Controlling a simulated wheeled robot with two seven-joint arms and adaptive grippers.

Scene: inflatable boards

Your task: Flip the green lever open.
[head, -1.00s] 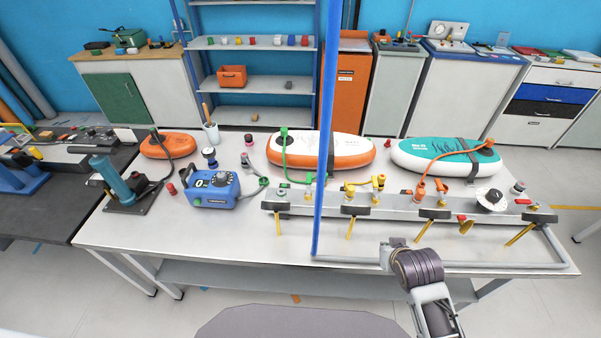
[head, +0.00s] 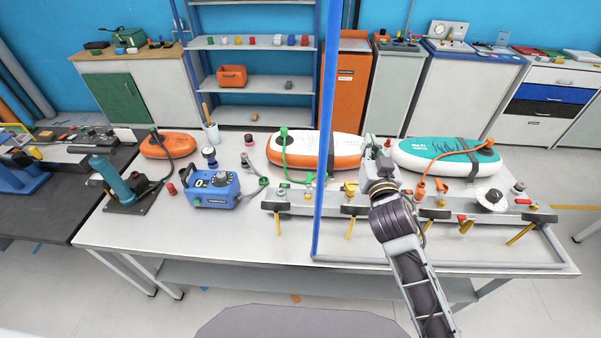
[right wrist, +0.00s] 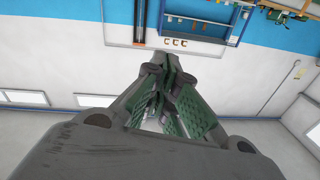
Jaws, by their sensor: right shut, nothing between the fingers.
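A small green piece (head: 283,186), seemingly the green lever, sits at the left end of the grey manifold rail (head: 330,205) on the workbench. It is too small to tell its exact position. My right gripper (head: 369,143) is well to the right of it, over the rail and beside the orange and white board. In the right wrist view the right gripper (right wrist: 167,62) has its green-padded fingers together with nothing between them. It points toward the wall and shelving. My right arm hides part of the rail's middle. My left gripper is not in view.
A blue upright post (head: 326,130) stands between my right arm and the green piece. A teal board (head: 447,157) lies at right. The bench front is mostly clear.

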